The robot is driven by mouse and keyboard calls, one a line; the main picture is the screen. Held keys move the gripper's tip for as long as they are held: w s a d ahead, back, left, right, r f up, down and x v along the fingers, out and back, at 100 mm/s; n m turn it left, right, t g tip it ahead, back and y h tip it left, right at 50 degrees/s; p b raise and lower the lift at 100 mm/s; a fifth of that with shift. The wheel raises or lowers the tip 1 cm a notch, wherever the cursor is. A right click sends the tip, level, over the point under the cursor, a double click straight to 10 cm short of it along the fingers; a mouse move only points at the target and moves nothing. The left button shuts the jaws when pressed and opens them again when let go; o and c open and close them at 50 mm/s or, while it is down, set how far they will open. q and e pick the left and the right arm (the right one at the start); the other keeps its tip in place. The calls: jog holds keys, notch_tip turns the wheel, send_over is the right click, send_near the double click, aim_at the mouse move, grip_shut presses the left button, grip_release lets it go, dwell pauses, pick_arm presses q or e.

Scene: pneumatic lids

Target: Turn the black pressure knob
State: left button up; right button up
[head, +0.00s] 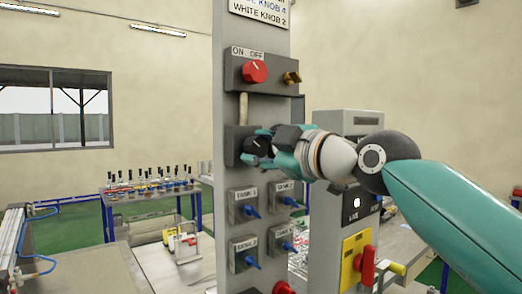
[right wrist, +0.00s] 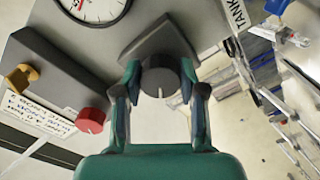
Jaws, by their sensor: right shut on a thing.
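The black pressure knob (head: 256,146) sits on a grey box on the upright grey panel (head: 230,100) in the head view. My right gripper (head: 268,143) reaches it from the right. In the right wrist view the knob (right wrist: 160,78) has a white pointer line. The two fingers of my right gripper (right wrist: 160,90) stand on either side of it, shut on it. The far side of the knob is partly hidden by its mount. My left gripper is not in view.
Above are a red ON/OFF knob (head: 255,71) and a yellow knob (head: 292,78). Below are several blue valve handles (head: 251,211). A pressure gauge (right wrist: 95,8) shows in the right wrist view. A red handle (head: 367,266) on a yellow plate stands at right.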

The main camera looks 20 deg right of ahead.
jog(key=shift+f+n, duration=0.15)
jog(key=shift+n, duration=0.45)
jog(key=o, duration=1.1)
jog(key=shift+o, duration=0.2)
jog(key=v, duration=1.2)
